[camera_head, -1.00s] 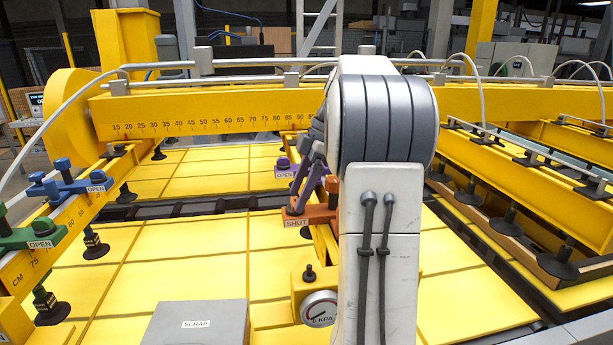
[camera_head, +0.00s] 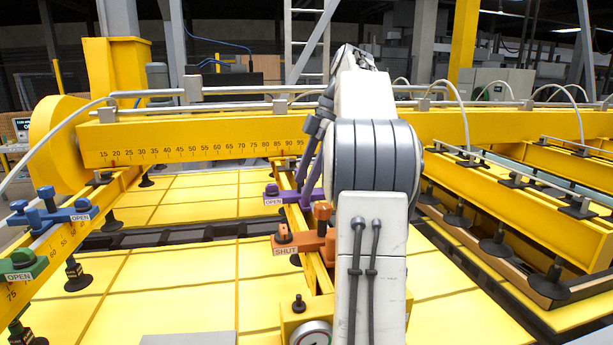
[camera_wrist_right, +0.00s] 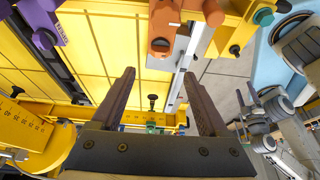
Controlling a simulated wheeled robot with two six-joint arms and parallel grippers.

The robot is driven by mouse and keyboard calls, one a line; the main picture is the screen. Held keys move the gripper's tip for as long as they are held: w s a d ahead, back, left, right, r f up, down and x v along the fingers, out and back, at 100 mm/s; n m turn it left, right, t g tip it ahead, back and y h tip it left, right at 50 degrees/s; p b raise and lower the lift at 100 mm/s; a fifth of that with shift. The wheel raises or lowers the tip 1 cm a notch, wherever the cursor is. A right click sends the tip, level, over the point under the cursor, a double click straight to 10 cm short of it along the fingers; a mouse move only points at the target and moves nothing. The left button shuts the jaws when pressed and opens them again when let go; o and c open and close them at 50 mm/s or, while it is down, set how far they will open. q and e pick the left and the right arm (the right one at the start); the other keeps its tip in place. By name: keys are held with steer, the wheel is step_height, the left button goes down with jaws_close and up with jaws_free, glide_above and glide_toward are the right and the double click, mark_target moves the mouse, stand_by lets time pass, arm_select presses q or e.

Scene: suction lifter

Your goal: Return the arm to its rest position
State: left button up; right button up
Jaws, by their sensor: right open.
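My right arm (camera_head: 370,170) rises through the middle of the head view, in front of the yellow lifter. Its gripper is not clear there. In the right wrist view my right gripper (camera_wrist_right: 160,76) has two dark fingers wide apart with nothing between them. Beyond the fingertips in that view is the orange valve (camera_wrist_right: 161,25), apart from them. In the head view the orange valve (camera_head: 298,241) carries a SHUT label, just left of my arm. My left gripper is not in view.
A purple valve (camera_head: 277,194), a blue valve (camera_head: 55,212) and a green valve (camera_head: 22,264) are labelled OPEN. A gauge (camera_head: 311,334) and a grey box top (camera_head: 188,340) are at the bottom edge. Yellow beams with suction cups stand at right.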

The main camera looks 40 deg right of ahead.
stand_by(0.3)
steer(key=w+a+f+m+g+b, duration=0.1)
steer(key=a+f+b, duration=0.1)
steer(key=a+f, duration=0.45)
steer(key=a+f+m+b, duration=0.1)
steer(key=a+f, duration=0.2)
steer(key=a, duration=0.7)
steer(key=w+a+f+g+b, duration=0.1)
steer(key=a+f+b, duration=0.1)
steer(key=a+f, duration=0.45)
steer(key=s+a+f+m+h+b, duration=0.25)
steer(key=s+a+f, duration=0.6)
steer(key=a, duration=0.45)
steer(key=s+a+f+b, duration=0.2)
steer(key=s+f, duration=0.7)
steer(key=s, duration=0.3)
steer(key=shift+f, duration=0.25)
steer(key=shift+s+a, duration=0.1)
